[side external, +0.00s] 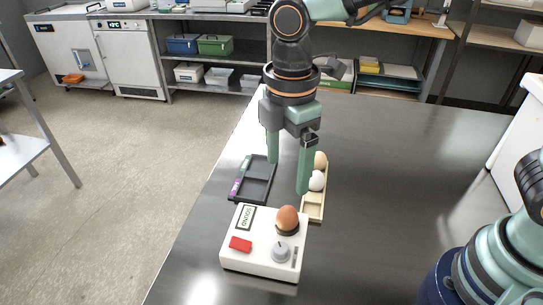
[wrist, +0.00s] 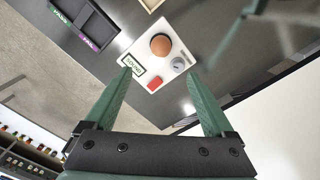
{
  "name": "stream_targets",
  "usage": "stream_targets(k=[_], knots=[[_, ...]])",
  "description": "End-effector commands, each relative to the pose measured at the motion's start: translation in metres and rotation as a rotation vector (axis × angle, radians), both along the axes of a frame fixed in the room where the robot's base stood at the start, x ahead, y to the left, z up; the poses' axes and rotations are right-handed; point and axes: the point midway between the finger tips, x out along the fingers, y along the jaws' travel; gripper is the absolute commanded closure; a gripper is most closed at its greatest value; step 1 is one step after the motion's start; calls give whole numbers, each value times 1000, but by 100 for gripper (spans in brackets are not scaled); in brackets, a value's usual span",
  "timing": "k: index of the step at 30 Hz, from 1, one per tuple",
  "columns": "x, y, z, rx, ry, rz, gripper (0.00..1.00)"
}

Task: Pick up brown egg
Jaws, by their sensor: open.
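The brown egg (side external: 287,218) sits upright in a dark round holder on top of a white box (side external: 243,257) at the front of the steel table. It also shows in the wrist view (wrist: 161,45), beyond my fingertips and between them. My gripper (side external: 287,178) is open and empty, pointing down, above and behind the white box in the side view. Its two green fingers (wrist: 160,88) are spread wide in the wrist view. Nothing is between them, and they are apart from the egg.
The box carries a red button (side external: 240,244), a grey knob (side external: 281,252) and a label. Behind it are a dark tray (side external: 238,197) and a wooden tray (side external: 313,211) holding a white egg (side external: 317,181) and a tan egg (side external: 320,160).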

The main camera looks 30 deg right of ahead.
Motion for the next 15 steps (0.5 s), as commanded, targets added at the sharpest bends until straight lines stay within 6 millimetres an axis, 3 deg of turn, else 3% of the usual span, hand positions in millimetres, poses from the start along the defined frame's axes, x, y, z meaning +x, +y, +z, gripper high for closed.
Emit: stream_targets(k=[9,15], knots=[[-1,0,-48,-5,7,9,12],[-1,0,-67,-3,4,8,12]])
